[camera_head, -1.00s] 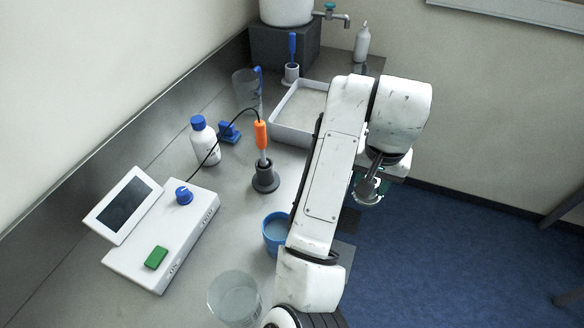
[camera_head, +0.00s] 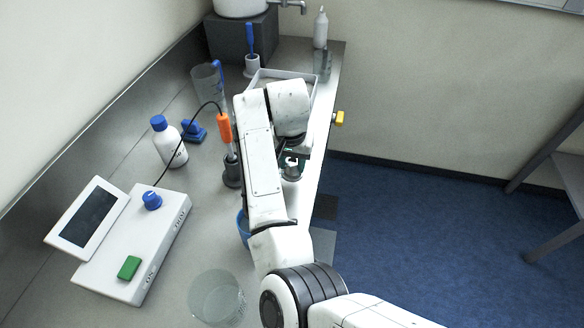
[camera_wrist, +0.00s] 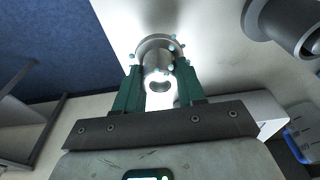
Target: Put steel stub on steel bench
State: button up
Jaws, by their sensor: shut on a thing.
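My gripper (camera_wrist: 160,78) has its two green fingers closed around the steel stub (camera_wrist: 158,48), a short grey flanged pipe piece with small bolts. In the head view my gripper (camera_head: 292,168) hangs at the right side of the steel bench (camera_head: 205,205), near its long front edge, partly hidden by my own arm. The wrist view shows a bright, pale surface beneath the stub. I cannot tell whether the stub touches it.
A dark probe stand (camera_head: 232,172) with an orange-handled probe (camera_head: 224,127) is just left of my gripper. A white tray (camera_head: 285,74) lies behind. A blue cup (camera_head: 243,228) is partly hidden by my arm. Blue floor (camera_head: 420,230) lies to the right.

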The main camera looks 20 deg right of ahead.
aim_at(292, 170)
jog(key=shift+f+p, duration=0.55)
jog(key=shift+f, duration=1.05)
jog(key=shift+f, duration=0.1)
jog(key=o, duration=1.2)
